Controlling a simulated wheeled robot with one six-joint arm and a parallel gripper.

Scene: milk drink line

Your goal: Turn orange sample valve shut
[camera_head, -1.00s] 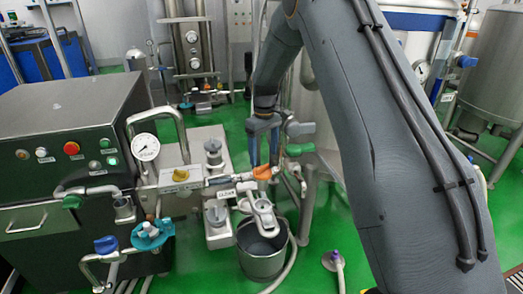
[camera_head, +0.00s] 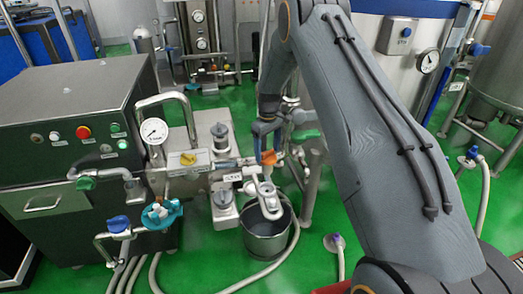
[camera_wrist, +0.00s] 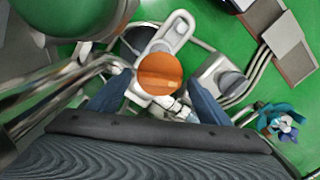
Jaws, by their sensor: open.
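The orange sample valve (camera_head: 268,158) is on the pipe above a steel bucket (camera_head: 267,243). In the wrist view its round orange handle (camera_wrist: 160,73) lies just ahead of my gripper. My gripper (camera_head: 266,140) points down at the valve, with its blue fingers close to the handle. In the wrist view my gripper (camera_wrist: 150,92) is open, with one finger on each side below the orange handle. I cannot tell whether the fingers touch it.
A steel cabinet (camera_head: 80,125) with buttons stands at left. A green handle (camera_head: 305,135) sits right of my gripper. Hoses cross the green floor.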

